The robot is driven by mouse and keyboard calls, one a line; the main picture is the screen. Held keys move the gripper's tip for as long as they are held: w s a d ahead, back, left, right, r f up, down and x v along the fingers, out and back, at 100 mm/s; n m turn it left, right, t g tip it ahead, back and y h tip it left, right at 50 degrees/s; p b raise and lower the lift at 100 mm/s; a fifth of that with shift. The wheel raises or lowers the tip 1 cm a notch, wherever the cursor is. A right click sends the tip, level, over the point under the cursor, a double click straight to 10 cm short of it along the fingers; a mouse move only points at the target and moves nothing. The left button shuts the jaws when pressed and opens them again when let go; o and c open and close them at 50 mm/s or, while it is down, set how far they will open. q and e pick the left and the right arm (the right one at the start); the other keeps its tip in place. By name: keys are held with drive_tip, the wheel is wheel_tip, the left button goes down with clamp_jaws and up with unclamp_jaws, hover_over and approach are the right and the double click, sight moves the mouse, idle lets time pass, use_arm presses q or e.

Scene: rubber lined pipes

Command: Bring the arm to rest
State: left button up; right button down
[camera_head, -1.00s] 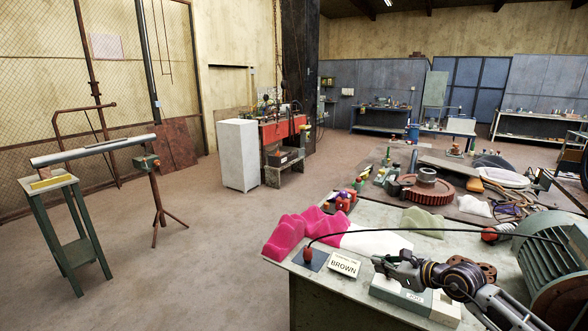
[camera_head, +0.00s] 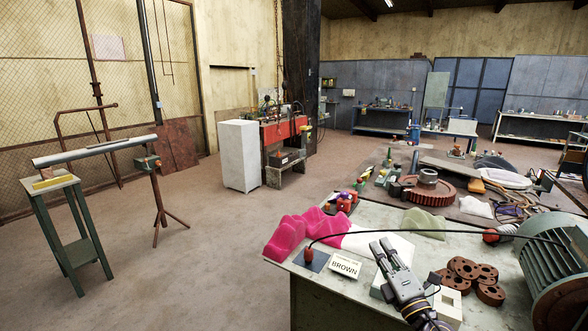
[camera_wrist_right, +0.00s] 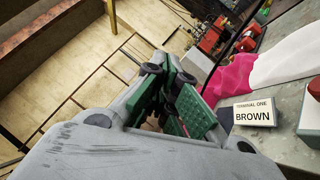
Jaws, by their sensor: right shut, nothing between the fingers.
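My right gripper (camera_head: 383,246) is over the front of the workbench, its arm coming in from the bottom edge and its fingers pointing away from me. It is shut and empty. In the right wrist view its green-padded fingers (camera_wrist_right: 178,98) are together with nothing between them. My left gripper is not in view. The bench (camera_head: 375,214) has a sign reading BROWN (camera_head: 345,266) just left of the gripper; the sign also shows in the right wrist view (camera_wrist_right: 253,113). I cannot tell whether the gripper touches anything below it.
Several brown flanged rings (camera_head: 466,268) and a pale block (camera_head: 447,303) lie right of the gripper. A pink cloth (camera_head: 300,232) lies to its left. A black cable (camera_head: 400,230) arches behind it from a red-capped terminal (camera_head: 308,254). A green motor (camera_head: 550,262) stands far right. Floor left of the bench is open.

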drive_tip(key=s+d+f+m+g+h, duration=0.4)
drive_tip(key=f+m+h, duration=0.1)
drive_tip(key=f+m, duration=0.35)
drive_tip(key=s+d+f+m+g+h, duration=0.3)
drive_tip(key=s+f+m+g+h, duration=0.15)
drive_tip(key=f+m, duration=0.35)
drive_tip(key=s+a+f+m+g+y, duration=0.2)
drive_tip(key=s+a+f+g, duration=0.15)
drive_tip(key=s, duration=0.25)
drive_tip(key=s+a+f+m+g+y, duration=0.1)
drive_tip(key=s+a+f+m+g, duration=0.1)
drive_tip(key=s+f, duration=0.3)
drive_tip(key=s+a+f+m+g+y, duration=0.2)
drive_tip(key=s+g, duration=0.1)
drive_tip(key=s, duration=0.4)
wheel_tip(320, 180, down, 33)
drive_tip(key=s+g, duration=0.2)
drive_tip(key=s, duration=0.1)
drive_tip(key=s+d+f, duration=0.2)
drive_tip(key=s+f, duration=0.8)
drive_tip(key=s, duration=0.1)
drive_tip(key=s+d+f, duration=0.2)
drive_tip(key=s+f, duration=0.8)
drive_tip(key=s, duration=0.1)
drive_tip(key=shift+d+n+g, duration=0.25)
drive_tip(key=shift+n+g, duration=0.1)
drive_tip(key=shift+g, duration=0.05)
